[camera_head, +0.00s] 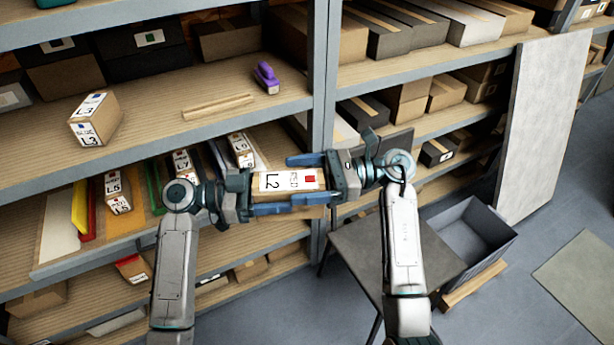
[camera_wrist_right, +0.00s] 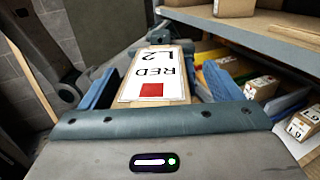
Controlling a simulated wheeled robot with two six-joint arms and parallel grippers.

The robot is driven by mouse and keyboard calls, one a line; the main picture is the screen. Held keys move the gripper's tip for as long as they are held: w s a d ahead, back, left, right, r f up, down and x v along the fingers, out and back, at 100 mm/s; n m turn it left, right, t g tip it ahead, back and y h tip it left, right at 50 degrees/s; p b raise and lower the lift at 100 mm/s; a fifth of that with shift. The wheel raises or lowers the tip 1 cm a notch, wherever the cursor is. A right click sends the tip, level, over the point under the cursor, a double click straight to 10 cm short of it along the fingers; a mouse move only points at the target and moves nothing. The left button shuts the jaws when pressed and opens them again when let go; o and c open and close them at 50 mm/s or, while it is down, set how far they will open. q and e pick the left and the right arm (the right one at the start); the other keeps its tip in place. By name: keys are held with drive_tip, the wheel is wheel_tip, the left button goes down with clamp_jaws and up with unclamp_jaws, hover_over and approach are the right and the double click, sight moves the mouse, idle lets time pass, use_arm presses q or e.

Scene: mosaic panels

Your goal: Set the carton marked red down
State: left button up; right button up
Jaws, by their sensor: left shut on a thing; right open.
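The carton marked RED, L2 (camera_head: 284,184), is a cardboard box with a white label and a red square, held in front of the shelves. In the right wrist view the carton (camera_wrist_right: 156,80) lies between my blue fingers. My left gripper (camera_head: 248,192) is shut on its left end; its fingertips are mostly hidden. My right gripper (camera_head: 272,185) is open, with one finger along each long side of the carton. Whether those fingers touch it I cannot tell.
A carton marked L3 (camera_head: 96,119) and a purple object (camera_head: 266,77) are on the shelf above. Cartons L5 (camera_head: 118,192), L7 (camera_head: 182,163) and L9 (camera_head: 241,150) stand on the shelf behind. A dark table (camera_head: 352,250) and a grey bin (camera_head: 490,238) are at the right.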

use_arm(q)
drive_tip(key=shift+r, duration=0.1)
use_arm(e)
drive_tip(key=c, duration=1.6)
use_arm(q)
drive_tip(key=o, duration=1.7)
use_arm(e)
drive_tip(key=shift+r, duration=0.1)
drive_tip(key=shift+c, duration=0.3)
